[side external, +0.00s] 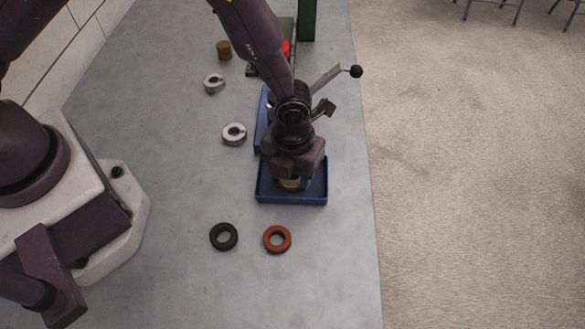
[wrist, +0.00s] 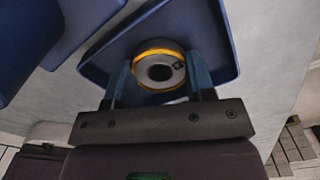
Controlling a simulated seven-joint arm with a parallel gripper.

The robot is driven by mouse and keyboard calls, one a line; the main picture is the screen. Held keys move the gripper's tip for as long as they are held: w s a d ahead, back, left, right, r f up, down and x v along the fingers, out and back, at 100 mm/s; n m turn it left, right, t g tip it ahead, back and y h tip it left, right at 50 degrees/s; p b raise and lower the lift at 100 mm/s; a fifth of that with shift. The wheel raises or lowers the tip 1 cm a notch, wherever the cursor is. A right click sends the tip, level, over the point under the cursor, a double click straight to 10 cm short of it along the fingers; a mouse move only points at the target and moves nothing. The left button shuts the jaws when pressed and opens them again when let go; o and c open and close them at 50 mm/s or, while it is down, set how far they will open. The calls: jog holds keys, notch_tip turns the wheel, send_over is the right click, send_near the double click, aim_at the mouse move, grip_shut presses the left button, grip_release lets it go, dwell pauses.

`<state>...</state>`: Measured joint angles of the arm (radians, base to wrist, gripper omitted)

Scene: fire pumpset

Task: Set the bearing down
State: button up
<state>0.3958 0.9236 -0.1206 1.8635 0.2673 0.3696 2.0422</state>
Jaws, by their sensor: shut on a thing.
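The bearing (wrist: 160,54) is a grey ring with a dark centre hole and a yellow-orange edge in the wrist view. My gripper (wrist: 160,78) is shut on it, with one blue finger on each side. In the side external view my gripper (side external: 290,178) points down into the blue tray (side external: 292,199), and only a tan sliver of the bearing (side external: 289,184) shows under the fingers. The tray also shows in the wrist view (wrist: 212,25), around and behind the bearing. I cannot tell whether the bearing touches the tray floor.
A second blue tray (side external: 262,135) lies behind, partly hidden by my arm. Black (side external: 224,236) and orange-red (side external: 277,239) rings lie in front. Two metal rings (side external: 234,134) (side external: 214,83) and a brass cylinder (side external: 224,50) stand to the left. The table's right edge is near.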

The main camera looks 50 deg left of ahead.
jog(key=shift+f, duration=0.1)
jog(key=o, duration=1)
